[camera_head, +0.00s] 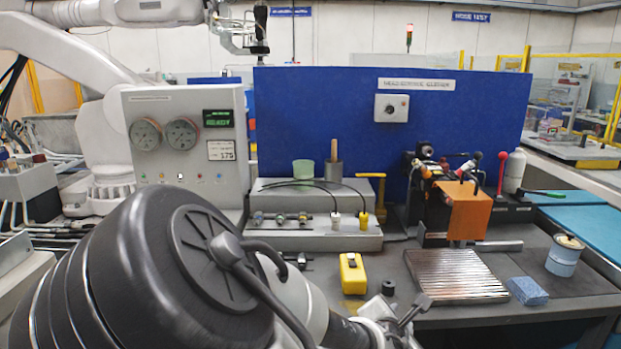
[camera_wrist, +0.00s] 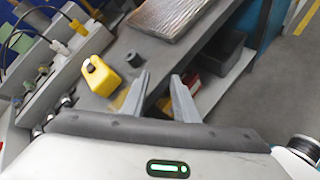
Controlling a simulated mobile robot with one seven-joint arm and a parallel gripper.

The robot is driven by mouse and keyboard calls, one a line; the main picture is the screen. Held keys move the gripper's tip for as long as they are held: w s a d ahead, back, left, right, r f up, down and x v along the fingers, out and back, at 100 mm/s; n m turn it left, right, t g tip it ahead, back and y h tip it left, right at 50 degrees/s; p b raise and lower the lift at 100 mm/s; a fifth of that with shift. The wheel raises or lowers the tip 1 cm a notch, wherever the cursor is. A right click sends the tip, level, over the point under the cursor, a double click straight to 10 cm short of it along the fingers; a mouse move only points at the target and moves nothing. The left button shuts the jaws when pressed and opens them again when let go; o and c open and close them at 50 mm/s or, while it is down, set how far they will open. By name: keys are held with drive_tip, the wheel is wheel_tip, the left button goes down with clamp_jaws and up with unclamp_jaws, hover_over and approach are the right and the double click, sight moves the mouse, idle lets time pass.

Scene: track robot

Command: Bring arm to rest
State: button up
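My arm fills the lower left of the head view, with a big black joint in front and a pale link running right. My gripper (camera_head: 408,312) is at the bench's front edge, small and partly hidden by the arm in this view. In the wrist view my gripper (camera_wrist: 160,76) shows two grey fingers clearly apart, with nothing between them. The fingers point toward the bench, close to a small black cylinder (camera_wrist: 132,58) and a yellow block-shaped item (camera_wrist: 101,76). These two items also stand in the head view, left of the gripper.
A ribbed metal plate (camera_head: 452,275), a blue sponge (camera_head: 527,291) and a blue-grey can (camera_head: 564,258) lie to the right. A gauge box (camera_head: 186,150) and a blue panel (camera_head: 330,110) stand behind. Another white robot arm (camera_head: 70,60) stands at left. A dark bin (camera_wrist: 222,55) shows in the wrist view.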

drive_tip(key=s+a+f+m+g+y+b, duration=0.3)
drive_tip(key=s+a+f+m+g+y, duration=0.35)
drive_tip(key=m, duration=0.55)
drive_tip(key=s+d+r+m+t+h+b, duration=0.2)
drive_tip(key=s+r+m+b, duration=0.3)
drive_tip(key=s+r+m, duration=0.8)
wheel_tip(320, 180, up, 26)
drive_tip(key=s+n+p, duration=0.1)
drive_tip(key=p, duration=2.5)
drive_tip(key=shift+s+r+n+y, duration=0.25)
drive_tip(key=shift+s+n+y, duration=0.1)
drive_tip(key=shift+s+n, duration=0.05)
